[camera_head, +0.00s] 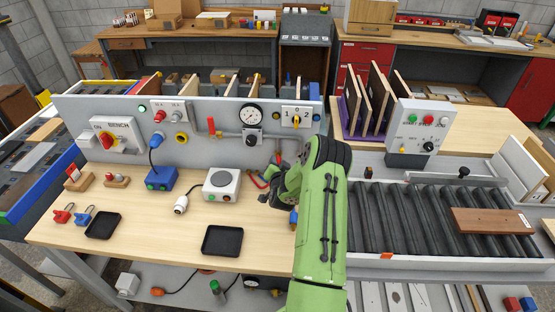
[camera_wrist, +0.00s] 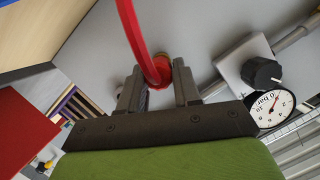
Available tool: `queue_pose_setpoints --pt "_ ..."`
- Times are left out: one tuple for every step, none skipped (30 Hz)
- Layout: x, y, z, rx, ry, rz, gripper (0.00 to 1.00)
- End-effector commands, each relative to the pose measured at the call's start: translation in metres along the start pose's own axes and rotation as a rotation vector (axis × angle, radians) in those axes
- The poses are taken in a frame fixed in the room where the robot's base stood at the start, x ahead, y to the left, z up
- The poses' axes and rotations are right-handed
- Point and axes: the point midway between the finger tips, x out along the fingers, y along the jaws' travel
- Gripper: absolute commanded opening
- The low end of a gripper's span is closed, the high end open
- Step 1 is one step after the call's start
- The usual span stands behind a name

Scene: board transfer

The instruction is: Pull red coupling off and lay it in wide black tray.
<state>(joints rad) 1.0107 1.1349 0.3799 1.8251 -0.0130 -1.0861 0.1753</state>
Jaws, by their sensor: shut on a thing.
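The red coupling (camera_wrist: 162,70) sits between the two dark fingers of my gripper (camera_wrist: 157,78) in the wrist view, close to the grey panel face. A red hose (camera_wrist: 132,28) runs from it toward the top of that view. My gripper is shut on the coupling; I cannot tell whether the coupling is still seated on its fitting. The wide black tray (camera_head: 222,241) lies empty on the bench front, left of my arm.
A smaller black tray (camera_head: 102,226) lies further left. A white round-topped box (camera_head: 222,185), a blue box (camera_head: 160,179) and a white plug (camera_head: 181,204) stand behind the trays. A gauge (camera_wrist: 272,107) and a black-knobbed valve box (camera_wrist: 250,66) are right of my fingers. A roller conveyor (camera_head: 420,215) lies right.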

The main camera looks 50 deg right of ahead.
Motion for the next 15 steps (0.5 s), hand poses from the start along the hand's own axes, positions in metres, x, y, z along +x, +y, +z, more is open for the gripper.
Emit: queue_pose_setpoints --pt "-0.002 0.0 0.002 0.0 -0.006 0.001 0.02" --pt "-0.003 0.0 0.003 0.0 -0.006 0.001 0.02" --pt "-0.005 0.0 0.003 0.0 -0.006 0.001 0.02" --pt "-0.006 0.0 0.003 0.0 -0.005 0.001 0.02" --pt "-0.007 0.0 0.004 0.0 -0.005 0.001 0.02" --pt "-0.008 0.0 0.004 0.0 -0.005 0.001 0.02" --pt "-0.009 0.0 0.004 0.0 -0.005 0.001 0.02" --pt "-0.01 0.0 0.004 0.0 -0.005 0.001 0.02" --pt "-0.011 0.0 0.005 0.0 -0.005 0.001 0.02" --pt "-0.012 0.0 0.005 0.0 -0.004 0.001 0.02" --pt "-0.013 0.0 0.005 0.0 -0.004 0.001 0.02" --pt "-0.015 0.0 0.005 0.0 -0.003 0.0 0.02" --pt "-0.015 0.0 0.005 0.0 -0.003 0.0 0.02" --pt "-0.017 0.0 0.006 0.0 -0.004 0.001 0.02" --pt "-0.018 0.0 0.006 0.0 -0.004 0.001 0.02"
